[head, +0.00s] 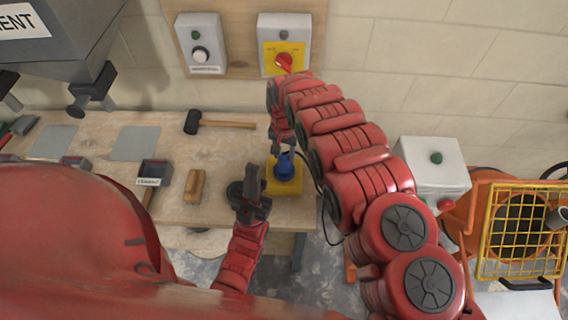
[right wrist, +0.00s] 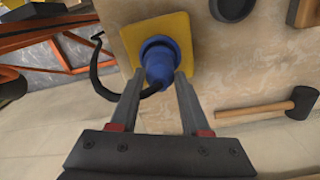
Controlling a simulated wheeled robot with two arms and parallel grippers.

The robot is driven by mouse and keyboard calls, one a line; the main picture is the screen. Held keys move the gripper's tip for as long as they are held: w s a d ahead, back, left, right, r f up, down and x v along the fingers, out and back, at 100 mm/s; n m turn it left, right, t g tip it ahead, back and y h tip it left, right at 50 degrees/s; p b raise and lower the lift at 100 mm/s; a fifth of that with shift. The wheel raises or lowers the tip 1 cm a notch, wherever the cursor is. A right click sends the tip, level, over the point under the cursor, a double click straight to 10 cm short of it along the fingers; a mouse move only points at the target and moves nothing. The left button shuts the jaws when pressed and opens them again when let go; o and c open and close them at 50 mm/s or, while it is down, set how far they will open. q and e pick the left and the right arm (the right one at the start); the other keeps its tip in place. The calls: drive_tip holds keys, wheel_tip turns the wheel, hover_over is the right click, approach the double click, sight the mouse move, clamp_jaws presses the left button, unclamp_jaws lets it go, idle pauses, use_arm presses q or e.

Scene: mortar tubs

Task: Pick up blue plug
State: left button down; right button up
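The blue plug (head: 285,166) stands on a yellow square base (head: 284,186) near the right end of the workbench. In the right wrist view the plug (right wrist: 159,62) sits on the yellow base (right wrist: 129,38), with a black cable (right wrist: 97,75) curving off to the left. My right gripper (right wrist: 158,76) is open, its two fingertips on either side of the plug's near end; I cannot tell whether they touch it. In the head view my right gripper (head: 282,143) is just above the plug. My left gripper (head: 252,178) is left of the yellow base; its finger opening is unclear.
A dark round object (head: 235,191) lies beside the yellow base, partly behind my left gripper. A wooden block (head: 194,186), a small labelled tray (head: 154,172) and a black mallet (head: 218,123) lie on the bench (head: 213,154). Switch boxes hang on the wall behind.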

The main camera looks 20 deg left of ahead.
clamp_jaws()
drive_tip(key=shift+w+r, duration=0.1)
drive_tip(key=shift+r, duration=0.05)
